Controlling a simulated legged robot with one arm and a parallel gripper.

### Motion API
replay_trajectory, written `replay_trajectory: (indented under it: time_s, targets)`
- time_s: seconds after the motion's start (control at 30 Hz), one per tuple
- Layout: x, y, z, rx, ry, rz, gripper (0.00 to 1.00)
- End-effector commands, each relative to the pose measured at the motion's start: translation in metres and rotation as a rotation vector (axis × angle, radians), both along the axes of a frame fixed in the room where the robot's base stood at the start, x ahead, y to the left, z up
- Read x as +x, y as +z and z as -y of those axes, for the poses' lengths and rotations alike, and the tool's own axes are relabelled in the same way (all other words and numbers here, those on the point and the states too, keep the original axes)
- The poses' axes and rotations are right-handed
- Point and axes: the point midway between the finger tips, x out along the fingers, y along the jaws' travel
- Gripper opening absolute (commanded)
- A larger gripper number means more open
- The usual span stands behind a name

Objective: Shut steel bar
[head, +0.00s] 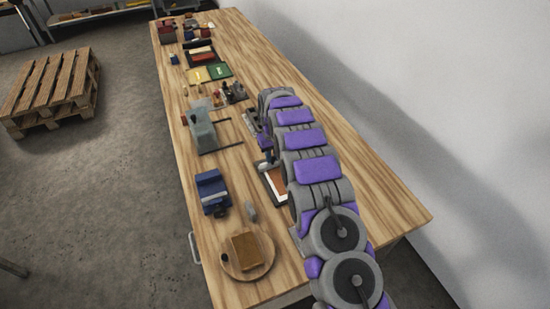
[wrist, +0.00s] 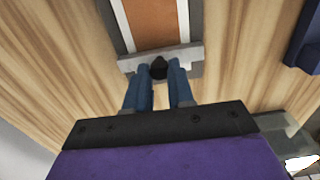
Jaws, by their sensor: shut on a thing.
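A light grey steel bar (wrist: 190,56) lies across the near end of a flat frame with an orange-brown panel (wrist: 155,22) in the wrist view. A dark knob (wrist: 158,66) sits at the bar's middle. My gripper (wrist: 158,74) has its two blue fingers shut on this knob, one on each side. In the head view the framed panel (head: 274,182) lies on the table, partly hidden behind my arm. My gripper (head: 266,158) is small there, at the frame's far end.
The long wooden table (head: 370,190) is bare on the right. A blue device (head: 212,190) and a round board with a brown block (head: 247,250) stand on the near left. A grey-green device (head: 201,130) and smaller items line the left side farther back. A wall runs along the right.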

Motion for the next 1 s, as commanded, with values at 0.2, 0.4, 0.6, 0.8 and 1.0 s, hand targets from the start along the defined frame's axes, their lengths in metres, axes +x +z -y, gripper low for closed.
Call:
replay_trajectory:
  time_s: [0.2, 0.4, 0.6, 0.8, 1.0]
  targets:
    - [0.013, 0.0, -0.006, 0.002, 0.001, 0.002, 0.0]
    - [0.019, -0.001, -0.009, 0.001, 0.002, 0.001, 0.0]
    - [0.022, -0.001, -0.01, 0.002, 0.002, 0.001, 0.0]
    - [0.023, -0.001, -0.011, 0.002, 0.002, 0.002, 0.0]
    - [0.023, 0.0, -0.011, 0.002, 0.002, 0.003, 0.27]
